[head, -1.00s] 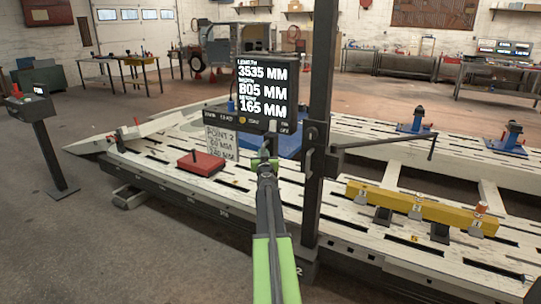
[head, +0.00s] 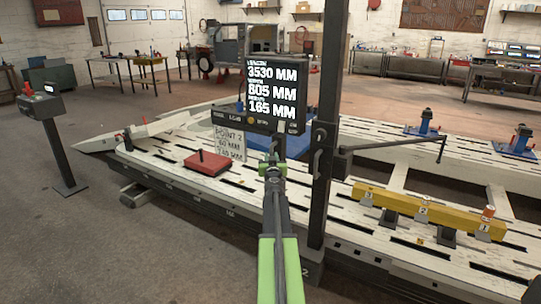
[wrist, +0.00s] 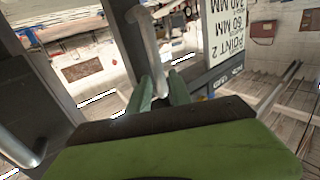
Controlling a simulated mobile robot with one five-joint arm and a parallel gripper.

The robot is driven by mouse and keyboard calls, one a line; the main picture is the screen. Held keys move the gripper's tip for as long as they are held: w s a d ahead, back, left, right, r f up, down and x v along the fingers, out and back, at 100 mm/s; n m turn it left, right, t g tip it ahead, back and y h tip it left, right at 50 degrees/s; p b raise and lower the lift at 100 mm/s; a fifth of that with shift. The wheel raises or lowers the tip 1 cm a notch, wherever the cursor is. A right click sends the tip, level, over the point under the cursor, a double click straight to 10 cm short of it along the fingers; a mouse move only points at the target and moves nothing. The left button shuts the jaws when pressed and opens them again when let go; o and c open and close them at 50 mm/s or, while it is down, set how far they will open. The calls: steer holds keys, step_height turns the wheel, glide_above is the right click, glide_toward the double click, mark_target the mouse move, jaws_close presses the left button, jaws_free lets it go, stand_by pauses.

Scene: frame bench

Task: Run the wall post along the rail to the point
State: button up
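The wall post (head: 325,130) is a tall dark upright at the near side of the bench. It carries a side arm (head: 395,145) pointing right and a display (head: 274,95) reading length 3530 mm, width 805 mm, height 165 mm. A card (head: 229,143) below the display reads "POINT 2" with two mm figures; it also shows upside down in the wrist view (wrist: 228,35). My gripper (head: 272,168) is just left of the post, under the display. In the wrist view its fingers (wrist: 160,88) close around the end of a grey handle (wrist: 148,45).
The slotted bench frame (head: 160,160) runs away to the left. A yellow numbered bar (head: 430,212) stands to the right. A console (head: 55,130) stands at far left.

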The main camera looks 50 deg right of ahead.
steer(key=v, duration=1.3)
steer(key=shift+a, duration=0.4)
steer(key=shift+r, duration=0.1)
